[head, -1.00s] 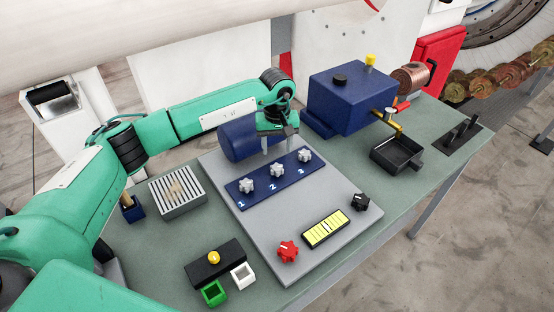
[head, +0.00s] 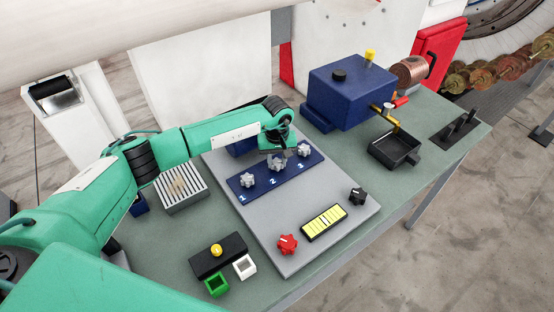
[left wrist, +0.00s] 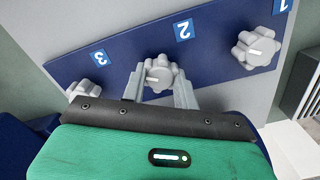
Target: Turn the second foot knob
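The second foot knob (head: 276,162) is a light grey lobed knob on a blue panel (head: 256,179), the middle of a row numbered 1, 2, 3. My left gripper (head: 277,154) reaches down over it from above. In the left wrist view, the second knob (left wrist: 158,73) sits between the two grey fingers of the left gripper (left wrist: 159,80). The fingers lie close against its sides and appear shut on it; the contact itself is partly hidden. A white mark shows on the knob's face. My right gripper is not in view.
Knob 1 (head: 248,180) and knob 3 (head: 304,149) stand close on either side. A red knob (head: 287,244), a yellow gauge (head: 324,223) and a black knob (head: 358,196) are at the grey plate's front. A blue box (head: 350,92) stands behind right.

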